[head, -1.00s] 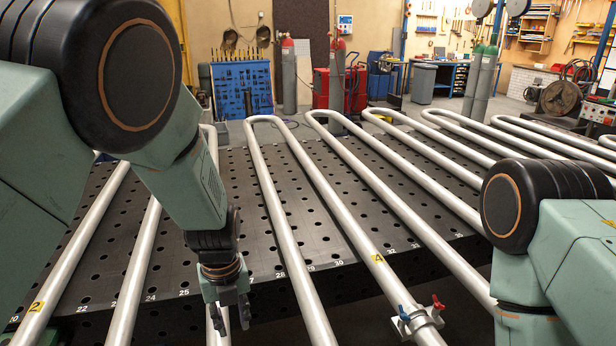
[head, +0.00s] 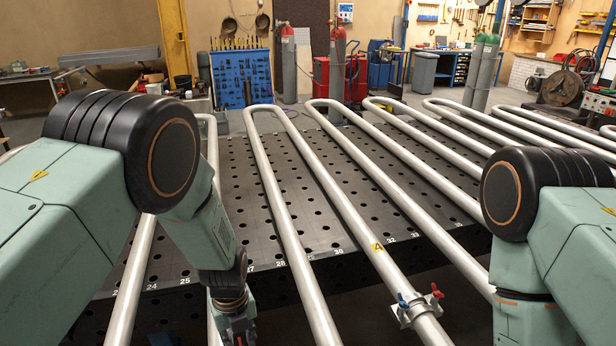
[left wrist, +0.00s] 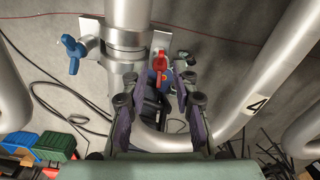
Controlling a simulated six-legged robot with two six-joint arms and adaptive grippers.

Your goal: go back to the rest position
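My left arm comes in from the left in the head view, its elbow low over the left of the picture. My left gripper (head: 238,336) hangs fingers down at the bottom edge, left of the middle pipe coil.
Silver serpentine pipes (head: 285,210) run over a black perforated table (head: 325,220). A clamp with blue and red handles (head: 418,308) sits on one pipe. A coupling with blue and red handles (left wrist: 125,48) shows beyond the fingers in the left wrist view. A workbench (head: 30,75) stands back left.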

